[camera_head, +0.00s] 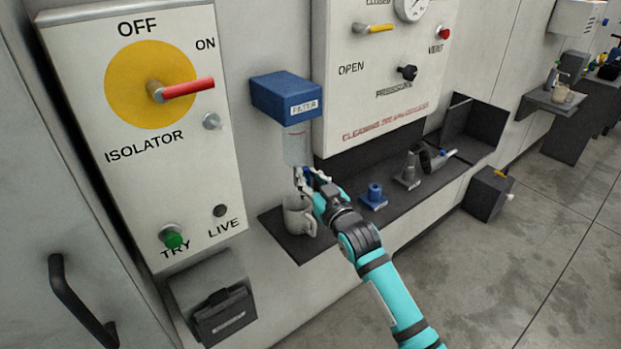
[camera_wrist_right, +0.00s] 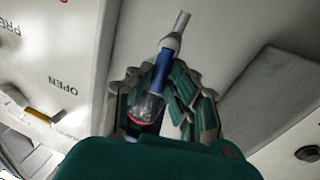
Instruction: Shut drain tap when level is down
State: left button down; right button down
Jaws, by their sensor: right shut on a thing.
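The blue filter head (camera_head: 287,97) is fixed to the wall, with a cloudy clear bowl (camera_head: 296,146) hanging below it. A thin red line crosses the bowl; I cannot make out a liquid level. My right gripper (camera_head: 308,181) is at the bowl's underside, shut on the drain tap. In the right wrist view, a blue tap part (camera_wrist_right: 158,78) with a grey end lies between the green-padded fingers (camera_wrist_right: 168,100). The fingers hide much of the tap. A light grey mug (camera_head: 298,217) stands upright below it on the shelf. My left gripper is out of view.
The isolator panel (camera_head: 130,150) with its red handle is left of the filter. A gauge panel (camera_head: 385,90) is to the right. The dark shelf (camera_head: 345,222) holds a blue fitting (camera_head: 374,196) and a grey fitting (camera_head: 408,172). Open floor lies at the right.

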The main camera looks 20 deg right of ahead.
jog(key=shift+s+a+f+n+t+y+b, duration=0.15)
jog(key=shift+a+f+n+y+b, duration=0.45)
jog(key=shift+n, duration=2.55)
jog(key=shift+s+a+f+n+t+y+b, duration=0.2)
jog(key=shift+f+n+y+b, duration=0.85)
jog(key=shift+n, duration=2.15)
jog(key=shift+s+a+f+n+t+y+b, duration=0.15)
jog(key=shift+a+n+y+b, duration=0.3)
jog(key=shift+n+b, duration=1.75)
jog(key=shift+n+p, duration=0.9)
jog(key=shift+n, duration=0.25)
jog(key=shift+f, duration=0.1)
jog(key=c, duration=1.2)
grip_release()
jog(key=shift+c, duration=0.2)
jog(key=v, duration=1.2)
